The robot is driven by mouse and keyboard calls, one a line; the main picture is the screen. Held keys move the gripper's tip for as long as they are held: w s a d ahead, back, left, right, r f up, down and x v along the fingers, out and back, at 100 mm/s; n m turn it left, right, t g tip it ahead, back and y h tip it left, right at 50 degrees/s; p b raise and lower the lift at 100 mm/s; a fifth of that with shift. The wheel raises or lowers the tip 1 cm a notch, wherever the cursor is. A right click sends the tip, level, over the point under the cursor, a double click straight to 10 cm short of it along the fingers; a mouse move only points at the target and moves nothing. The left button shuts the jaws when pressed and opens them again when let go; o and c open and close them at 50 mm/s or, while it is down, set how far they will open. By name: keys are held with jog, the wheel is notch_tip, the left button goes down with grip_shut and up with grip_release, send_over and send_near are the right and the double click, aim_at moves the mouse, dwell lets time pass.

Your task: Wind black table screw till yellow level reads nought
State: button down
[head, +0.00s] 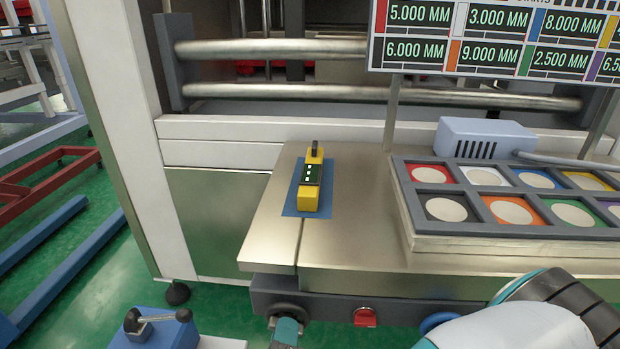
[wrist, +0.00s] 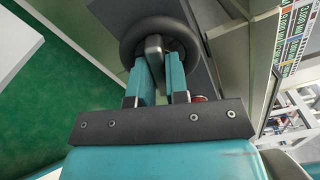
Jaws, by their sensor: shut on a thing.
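The black table screw (head: 281,307) is a round handwheel on the dark front rail below the table edge. It also shows at the top of the wrist view (wrist: 127,40). My gripper (wrist: 158,68), with teal fingers, is shut on the grey grip at the wheel's middle. In the head view my gripper (head: 287,327) shows small at the bottom, just below the wheel. The yellow level (head: 309,196) lies on a blue patch on the table's left part. Its dark display has small pale marks, too small to read.
A red knob (head: 365,317) and a blue knob (head: 438,322) sit along the same rail. A grey tray of coloured squares (head: 420,222) stands on the table at right, below a board of MM readings (head: 490,38). A blue block with a lever (head: 155,331) is at lower left.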

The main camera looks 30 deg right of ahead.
jog(key=n, duration=0.4)
jog(key=shift+n, duration=0.4)
jog(key=c, duration=1)
grip_release()
jog(key=shift+c, duration=0.2)
jog(key=shift+s+a, duration=0.1)
